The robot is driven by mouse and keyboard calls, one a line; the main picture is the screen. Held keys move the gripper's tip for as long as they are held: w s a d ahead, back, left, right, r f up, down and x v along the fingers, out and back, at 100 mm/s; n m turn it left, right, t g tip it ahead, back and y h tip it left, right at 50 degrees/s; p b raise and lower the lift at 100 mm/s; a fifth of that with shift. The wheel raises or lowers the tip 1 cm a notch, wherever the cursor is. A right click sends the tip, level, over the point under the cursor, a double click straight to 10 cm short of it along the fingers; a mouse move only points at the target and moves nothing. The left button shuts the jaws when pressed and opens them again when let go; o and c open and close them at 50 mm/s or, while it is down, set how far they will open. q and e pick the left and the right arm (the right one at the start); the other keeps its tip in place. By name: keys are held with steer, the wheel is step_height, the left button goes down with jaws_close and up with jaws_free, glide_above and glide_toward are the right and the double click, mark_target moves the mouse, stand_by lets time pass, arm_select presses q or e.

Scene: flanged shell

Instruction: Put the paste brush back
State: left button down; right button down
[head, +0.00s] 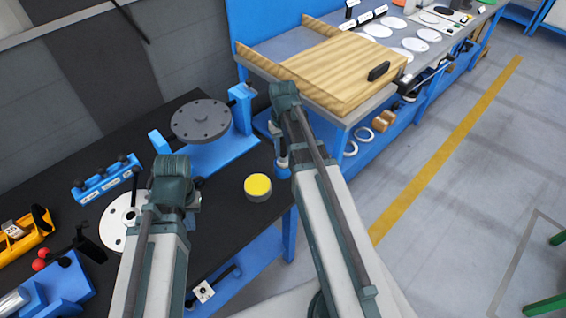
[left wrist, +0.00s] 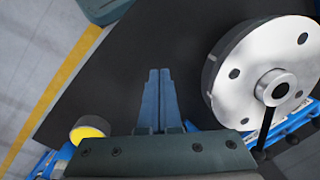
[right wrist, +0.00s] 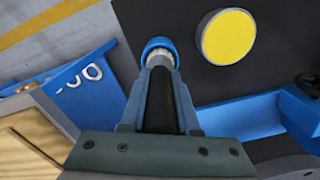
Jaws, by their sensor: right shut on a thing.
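My right gripper (right wrist: 158,85) is shut on a slim item with a blue round end and a pale band, which looks like the paste brush (right wrist: 160,46). Most of it is hidden between the fingers. In the head view a blue part (head: 282,160) shows under my right wrist, beside the black bench's right edge. The yellow-topped paste tin (head: 258,187) stands on the bench, apart from the gripper; it also shows in the right wrist view (right wrist: 229,37). My left gripper (left wrist: 158,98) looks shut and empty above the bench, beside a pale flanged disc (left wrist: 262,70).
A grey flange (head: 202,120) sits on a blue stand at the bench's back. A blue rack (head: 105,180), a yellow tray (head: 25,232) and red-knobbed parts (head: 42,260) are at left. A second bench with a wooden box (head: 335,70) stands beyond. Bare bench surrounds the tin.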

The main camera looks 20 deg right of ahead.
mark_target(283, 157)
arm_select(q)
steer(key=shift+f, duration=0.15)
arm_select(e)
steer(key=shift+f, duration=0.1)
